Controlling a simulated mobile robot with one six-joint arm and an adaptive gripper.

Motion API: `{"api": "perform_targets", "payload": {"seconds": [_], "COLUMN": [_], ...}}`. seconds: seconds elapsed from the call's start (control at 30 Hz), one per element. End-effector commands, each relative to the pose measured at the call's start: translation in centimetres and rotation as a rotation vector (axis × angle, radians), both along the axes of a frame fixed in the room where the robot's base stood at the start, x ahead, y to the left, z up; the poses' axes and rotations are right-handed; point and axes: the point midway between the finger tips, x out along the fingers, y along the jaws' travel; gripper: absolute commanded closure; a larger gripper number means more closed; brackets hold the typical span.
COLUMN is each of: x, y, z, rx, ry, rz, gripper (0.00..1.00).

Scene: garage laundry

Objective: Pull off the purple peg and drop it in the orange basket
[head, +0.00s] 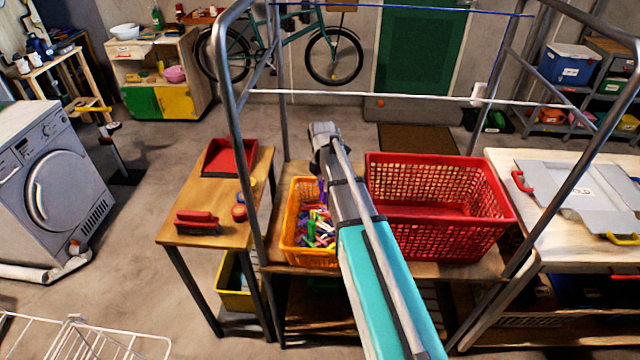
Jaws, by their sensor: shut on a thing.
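The orange basket (292,248) stands on the wooden bench, holding a pile of mixed-colour pegs (318,232). My arm reaches in from the lower right and covers the basket's right side. My gripper (322,176) points down over the back of the basket and is mostly hidden by my wrist. It is shut on a purple peg (322,190), of which only a small part shows, above the peg pile. A white line (400,97) and a blue line (420,10) stretch across the metal frame; no purple peg is visible on them.
A red basket (440,240) stands right of the orange one. Metal frame posts (240,130) rise around the bench. A small table (190,238) with a red dustpan (228,157) and brush (197,222) is at left. A washing machine (50,185) stands further left.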

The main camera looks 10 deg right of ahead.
Motion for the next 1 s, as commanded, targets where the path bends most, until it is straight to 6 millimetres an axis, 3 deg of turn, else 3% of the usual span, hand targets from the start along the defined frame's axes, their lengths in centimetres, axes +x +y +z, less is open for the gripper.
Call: {"api": "perform_targets", "payload": {"seconds": [0.6, 1.0], "x": [0.0, 0.0], "y": [-0.1, -0.1], "z": [-4.7, -6.5], "rx": [0.000, 0.000], "ry": [0.000, 0.000], "rz": [-0.001, -0.001], "gripper": [1.00, 1.00]}}
